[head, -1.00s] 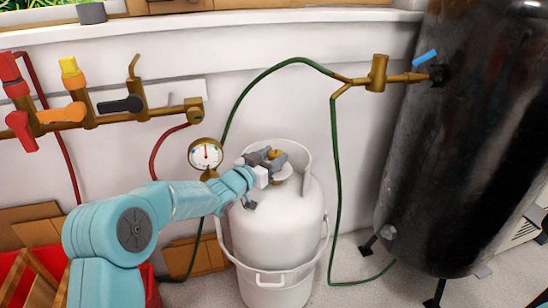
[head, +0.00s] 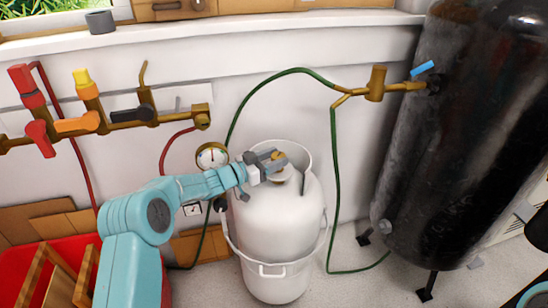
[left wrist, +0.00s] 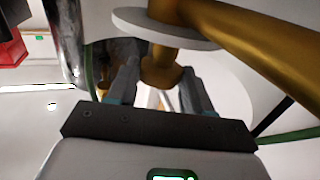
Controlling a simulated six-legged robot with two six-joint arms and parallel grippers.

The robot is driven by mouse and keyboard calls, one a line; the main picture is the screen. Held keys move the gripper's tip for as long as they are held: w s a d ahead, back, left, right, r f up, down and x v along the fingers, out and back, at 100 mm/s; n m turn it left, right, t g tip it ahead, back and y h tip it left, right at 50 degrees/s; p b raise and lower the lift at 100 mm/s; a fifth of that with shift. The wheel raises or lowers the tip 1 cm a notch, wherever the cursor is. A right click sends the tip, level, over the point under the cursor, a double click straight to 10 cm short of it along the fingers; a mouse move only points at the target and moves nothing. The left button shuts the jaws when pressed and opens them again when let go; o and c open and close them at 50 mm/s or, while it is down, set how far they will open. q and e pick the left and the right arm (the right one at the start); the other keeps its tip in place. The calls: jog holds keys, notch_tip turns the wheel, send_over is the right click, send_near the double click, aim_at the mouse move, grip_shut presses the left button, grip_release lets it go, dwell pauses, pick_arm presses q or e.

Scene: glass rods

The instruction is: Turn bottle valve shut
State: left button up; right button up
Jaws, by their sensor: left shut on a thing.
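The white gas bottle (head: 275,222) stands upright on the floor in the middle of the head view, inside a white bucket-like container (head: 275,285). Its brass valve (head: 280,156) is at the top, within the bottle's collar. My left gripper (head: 268,164) is at the valve and shut on it. In the left wrist view the two grey fingers (left wrist: 160,92) stand either side of a brass valve part (left wrist: 160,68), with a pale disc above it. The gripper hides part of the valve in the head view. My right gripper is not in view.
A round gauge (head: 212,156) sits just left of the bottle. A green hose (head: 335,190) runs down right of it. A large black tank (head: 440,140) stands at the right. Brass pipes with coloured valves (head: 90,115) line the left wall. A red bin (head: 25,262) is at lower left.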

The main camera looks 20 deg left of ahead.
aim_at(274, 157)
pick_arm(q)
jog(key=shift+r, duration=0.15)
jog(key=o, duration=1)
jog(key=shift+o, duration=0.2)
notch_tip(274, 157, up, 20)
jog(key=p, duration=0.5)
jog(key=shift+p, duration=0.4)
